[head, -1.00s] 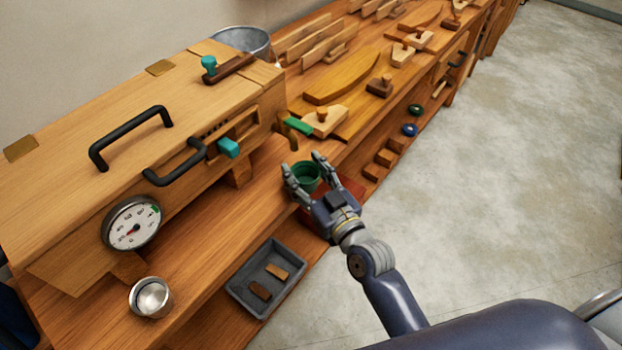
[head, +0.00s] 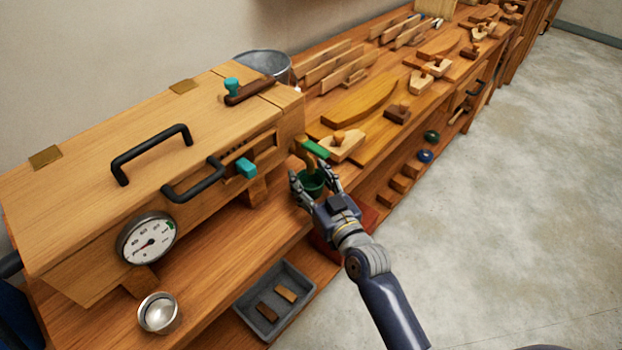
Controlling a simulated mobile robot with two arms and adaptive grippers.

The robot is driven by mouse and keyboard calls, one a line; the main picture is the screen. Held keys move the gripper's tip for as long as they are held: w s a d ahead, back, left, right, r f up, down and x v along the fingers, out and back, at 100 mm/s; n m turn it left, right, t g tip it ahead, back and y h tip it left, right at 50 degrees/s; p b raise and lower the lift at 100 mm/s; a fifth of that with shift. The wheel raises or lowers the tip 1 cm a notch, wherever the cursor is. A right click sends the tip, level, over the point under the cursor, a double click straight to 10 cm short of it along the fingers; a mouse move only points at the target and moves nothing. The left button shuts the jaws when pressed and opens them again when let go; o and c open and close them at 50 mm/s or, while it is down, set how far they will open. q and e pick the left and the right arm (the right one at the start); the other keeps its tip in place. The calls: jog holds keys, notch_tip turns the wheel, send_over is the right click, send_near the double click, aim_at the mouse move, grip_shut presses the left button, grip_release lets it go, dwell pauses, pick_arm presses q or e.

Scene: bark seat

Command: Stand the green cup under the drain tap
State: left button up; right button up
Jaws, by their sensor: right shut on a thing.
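The green cup (head: 313,184) is upright between the fingers of my right gripper (head: 314,187), which is shut on it. The cup is at the right end of the wooden steam box, just below the brass drain tap (head: 302,151) with its green lever (head: 316,148). The tap's spout comes down close over the cup's rim; I cannot tell if the cup's base touches the bench. The fingers hide part of the cup's sides. My left gripper is not in view.
The wooden box (head: 95,165) has black handles, a dial gauge (head: 147,238) and a teal knob (head: 246,168). A metal cup (head: 158,313) and a grey tray (head: 244,309) with two wood pieces lie nearer. A red block (head: 366,219) is under my wrist. A wooden plane (head: 343,147) stands behind the tap.

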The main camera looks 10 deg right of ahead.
jog(key=shift+f, duration=0.25)
jog(key=o, duration=1.2)
jog(key=shift+c, duration=0.2)
jog(key=shift+s+f, duration=0.1)
jog(key=v, duration=1.2)
jog(key=s+d+f+g+h, duration=0.1)
jog(key=s+f+g, duration=0.2)
jog(key=f, duration=0.9)
jog(key=s+d+f+g+h, duration=0.1)
jog(key=s+d+f+g, duration=0.2)
jog(key=f, duration=1)
jog(key=s+f+g+h, duration=0.1)
jog(key=s+f+g, duration=0.25)
jog(key=f, duration=0.85)
jog(key=s+d+f+g, duration=0.2)
jog(key=s+f, duration=0.4)
jog(key=s, duration=0.3)
jog(key=s+d+f+g+h, duration=0.1)
jog(key=s+f, duration=0.4)
jog(key=s, duration=0.5)
jog(key=s+d+f+g+h, duration=0.1)
jog(key=s+d+f+g, duration=0.2)
jog(key=s+f, duration=0.3)
jog(key=s+g, duration=0.1)
jog(key=s, duration=0.2)
jog(key=shift+s+d+f+m, duration=0.25)
jog(key=shift+s+f+m, duration=0.05)
jog(key=shift+s+m, duration=0.1)
